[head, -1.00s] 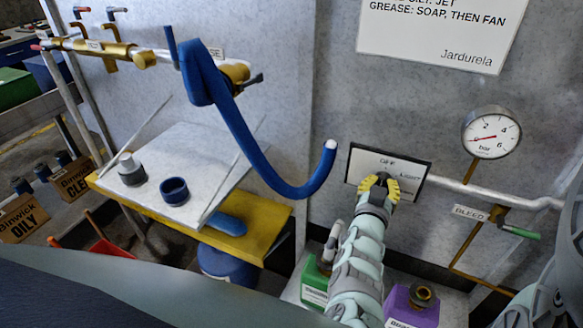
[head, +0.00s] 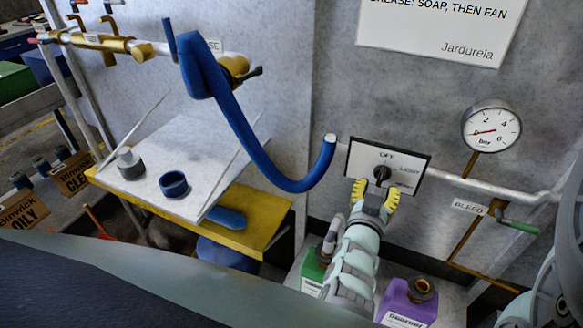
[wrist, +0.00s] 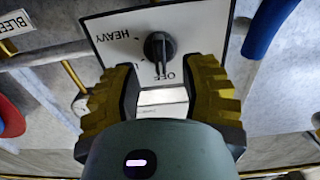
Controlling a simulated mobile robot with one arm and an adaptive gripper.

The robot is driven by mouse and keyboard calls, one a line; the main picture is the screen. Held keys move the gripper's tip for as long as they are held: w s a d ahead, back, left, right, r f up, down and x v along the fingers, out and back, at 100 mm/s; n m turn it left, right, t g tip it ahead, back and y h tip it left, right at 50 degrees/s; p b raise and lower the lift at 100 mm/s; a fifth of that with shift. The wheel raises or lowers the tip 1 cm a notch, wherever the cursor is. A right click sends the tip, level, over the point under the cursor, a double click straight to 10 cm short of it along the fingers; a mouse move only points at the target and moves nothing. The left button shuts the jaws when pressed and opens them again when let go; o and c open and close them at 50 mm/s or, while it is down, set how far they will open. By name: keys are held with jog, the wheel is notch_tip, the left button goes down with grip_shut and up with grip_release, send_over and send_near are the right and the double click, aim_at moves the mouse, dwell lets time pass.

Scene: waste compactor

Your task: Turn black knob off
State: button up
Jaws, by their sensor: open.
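The black knob (head: 382,173) sits on a white panel (head: 355,160) with a dark edge, marked OFF at the top and a partly hidden word at the right in the head view. The wrist view shows the knob (wrist: 158,46) upside down, with HEAVY and OFF readable; its ridge lies roughly in line with OFF. Which end is the pointer is hard to tell. My gripper (head: 375,191) has yellow fingers, open and empty, just below and in front of the knob. In the wrist view the fingers (wrist: 162,85) are spread apart, clear of the knob.
A blue hose (head: 265,158) hangs left of the panel. A pressure gauge (head: 491,127) and a green-handled BLEED valve (head: 518,222) are on its right. Green (head: 313,267) and purple (head: 408,300) containers stand below. A sloped white board (head: 190,150) is at left.

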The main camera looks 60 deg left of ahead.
jog(key=v, duration=0.7)
jog(key=shift+s+d, duration=0.15)
jog(key=shift+s, duration=0.1)
